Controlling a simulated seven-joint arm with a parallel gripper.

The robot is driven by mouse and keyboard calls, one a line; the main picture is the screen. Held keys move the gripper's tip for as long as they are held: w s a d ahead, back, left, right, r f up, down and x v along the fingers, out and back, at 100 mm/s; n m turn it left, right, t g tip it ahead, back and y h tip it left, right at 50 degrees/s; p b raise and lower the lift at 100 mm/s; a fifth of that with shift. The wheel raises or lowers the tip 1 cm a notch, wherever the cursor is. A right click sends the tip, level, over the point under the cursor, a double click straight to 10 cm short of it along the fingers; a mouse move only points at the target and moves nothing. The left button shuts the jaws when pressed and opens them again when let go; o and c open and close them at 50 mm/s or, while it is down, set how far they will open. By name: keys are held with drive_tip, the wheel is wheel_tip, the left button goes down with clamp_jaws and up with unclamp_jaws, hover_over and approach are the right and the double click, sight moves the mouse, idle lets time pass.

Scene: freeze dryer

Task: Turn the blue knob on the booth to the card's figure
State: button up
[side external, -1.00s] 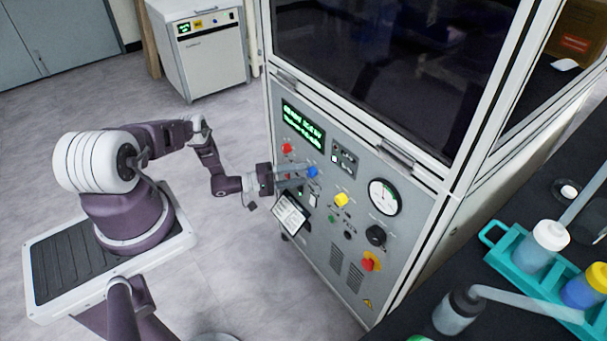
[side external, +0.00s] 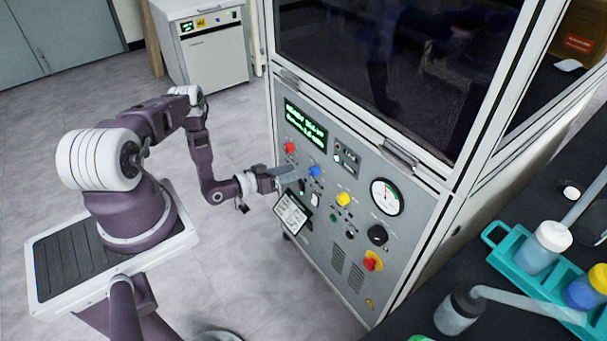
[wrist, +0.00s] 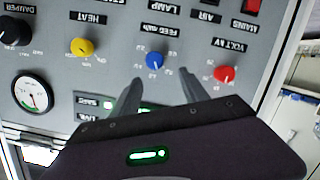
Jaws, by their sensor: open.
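The blue knob (side external: 313,170) sits on the booth's grey front panel (side external: 318,222). In the wrist view, the blue knob (wrist: 154,60) has a pale pointer line and a printed scale around it, too small to read. My gripper (side external: 290,175) is open and empty, just left of the blue knob in the side view. In the wrist view, my gripper (wrist: 162,78) has its two fingertips spread below the knob, one toward each side, apart from it. The white card (side external: 292,212) is fixed low on the panel's left; its writing is too small to read.
A red knob (wrist: 225,73) and a yellow knob (wrist: 82,46) flank the blue one. A black knob (side external: 377,235), a gauge (side external: 386,197) and a red stop button (side external: 371,262) are on the right of the panel.

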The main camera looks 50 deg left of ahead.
sight(310, 173)
drive_tip(key=w+m, duration=0.1)
drive_tip(key=w+d+f+m+g, duration=0.1)
drive_tip(key=w+m, duration=0.1)
drive_tip(key=w+f+m+g+y, duration=0.1)
drive_tip(key=w+m, duration=0.1)
drive_tip(key=shift+d+f, duration=0.15)
drive_tip(key=shift+d, duration=0.2)
drive_tip(key=shift+c, duration=0.4)
clamp_jaws()
